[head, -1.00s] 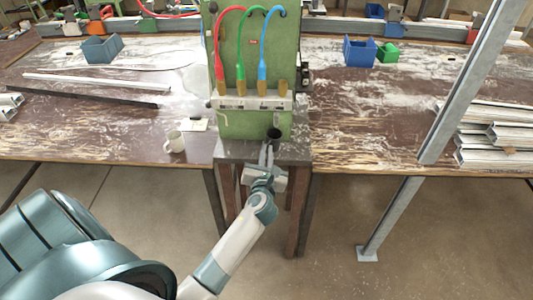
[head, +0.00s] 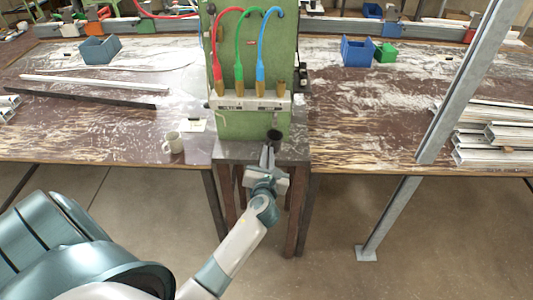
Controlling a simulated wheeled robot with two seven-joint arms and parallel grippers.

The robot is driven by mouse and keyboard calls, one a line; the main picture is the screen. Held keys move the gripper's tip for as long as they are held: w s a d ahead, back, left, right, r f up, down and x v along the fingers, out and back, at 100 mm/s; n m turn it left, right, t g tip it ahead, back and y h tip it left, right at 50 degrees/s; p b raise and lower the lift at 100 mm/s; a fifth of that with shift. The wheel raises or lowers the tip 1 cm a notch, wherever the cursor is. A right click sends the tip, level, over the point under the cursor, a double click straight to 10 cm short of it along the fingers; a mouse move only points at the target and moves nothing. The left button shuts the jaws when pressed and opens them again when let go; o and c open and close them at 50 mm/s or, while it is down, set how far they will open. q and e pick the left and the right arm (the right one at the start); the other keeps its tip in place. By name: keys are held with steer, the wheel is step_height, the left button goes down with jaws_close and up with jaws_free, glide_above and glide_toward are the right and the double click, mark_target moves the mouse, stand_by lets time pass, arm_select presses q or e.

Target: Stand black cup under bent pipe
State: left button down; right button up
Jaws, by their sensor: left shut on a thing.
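The black cup (head: 274,136) is small and dark and stands about upright at the front of the green machine (head: 250,124), above the small dark stand (head: 230,150). My left gripper (head: 269,154) reaches up from the front and is shut on the cup's near side. I cannot tell whether the cup's base touches the stand. Bent pipes in red (head: 218,50), green (head: 240,50) and blue (head: 262,50) arch down the machine's front to brass ends above a white rail (head: 250,103). The cup is below and a little right of the blue pipe's end. My right gripper is out of view.
Blue bins (head: 100,49) (head: 357,50) and a green bin (head: 386,53) stand farther back. A slanted grey post (head: 455,95) and stacked metal profiles (head: 490,140) are at the right.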

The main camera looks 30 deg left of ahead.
arm_select(q)
steer(key=shift+d, duration=0.35)
steer(key=shift+f, duration=0.25)
stand_by(0.9)
steer(key=c, duration=1.8)
jaws_free()
steer(key=shift+c, duration=0.2)
steer(key=shift+s, duration=0.1)
steer(key=f+p+v, duration=0.1)
steer(key=p+v, duration=0.1)
steer(key=v, duration=0.7)
steer(key=shift+s+d, duration=0.25)
steer(key=shift+s, duration=0.15)
steer(key=shift+f, duration=0.1)
